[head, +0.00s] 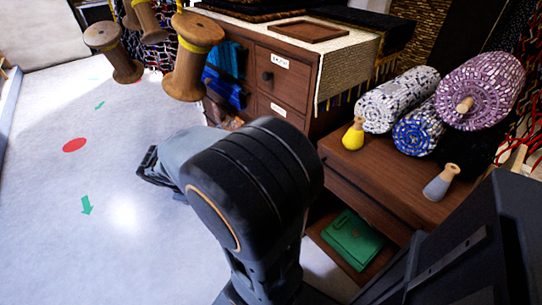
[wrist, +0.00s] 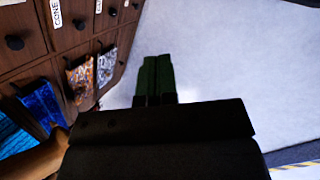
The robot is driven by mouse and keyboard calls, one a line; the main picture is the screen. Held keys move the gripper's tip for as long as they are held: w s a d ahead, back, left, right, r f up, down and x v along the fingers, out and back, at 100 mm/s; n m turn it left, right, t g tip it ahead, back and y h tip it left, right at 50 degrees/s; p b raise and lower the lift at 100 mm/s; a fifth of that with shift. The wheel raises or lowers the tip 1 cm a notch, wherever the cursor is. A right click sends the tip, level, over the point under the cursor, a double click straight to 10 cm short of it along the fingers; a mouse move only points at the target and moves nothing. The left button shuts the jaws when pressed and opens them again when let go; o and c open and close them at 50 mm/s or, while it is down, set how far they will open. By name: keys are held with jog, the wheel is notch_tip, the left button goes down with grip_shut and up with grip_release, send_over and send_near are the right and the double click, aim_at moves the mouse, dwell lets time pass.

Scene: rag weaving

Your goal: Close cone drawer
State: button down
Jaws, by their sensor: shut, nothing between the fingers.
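The wooden drawer cabinet (head: 300,75) stands at upper centre in the head view, its drawers carrying white labels and dark knobs. In the wrist view a drawer label reading CONE (wrist: 57,12) is at the top left, close to a dark round knob (wrist: 78,25). The part of the cone drawer (wrist: 64,36) in view looks about level with its neighbours; I cannot tell how far it stands out. My gripper (wrist: 155,75) is shut and empty, over open floor to the right of the cabinet front in the wrist view.
Blue cloth (wrist: 40,103) and patterned cloths (wrist: 80,75) hang at the cabinet front. Wooden spools (head: 193,55) are at upper left in the head view. A low wooden table (head: 385,185) with rolled rugs (head: 398,98) and yarn cones stands right. Pale floor (head: 60,190) is free at left.

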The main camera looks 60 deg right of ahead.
jog(key=w+d+f+n+g+h+b, duration=0.2)
jog(key=d+f+n+h, duration=0.45)
jog(key=d, duration=0.55)
jog(key=w+d+f+n+g+h+b, duration=0.2)
jog(key=d+f+n+h, duration=0.4)
jog(key=d, duration=0.6)
jog(key=s+d+f+m+b, duration=0.1)
jog(key=s+d, duration=0.3)
jog(key=d, duration=0.8)
jog(key=shift+d+y+b, duration=0.35)
jog(key=shift+d+b, duration=0.05)
jog(key=shift+b, duration=0.4)
jog(key=shift+f, duration=0.1)
jog(key=shift+x, duration=0.8)
jog(key=shift+a, duration=0.1)
jog(key=p+v, duration=0.2)
jog(key=v, duration=1.2)
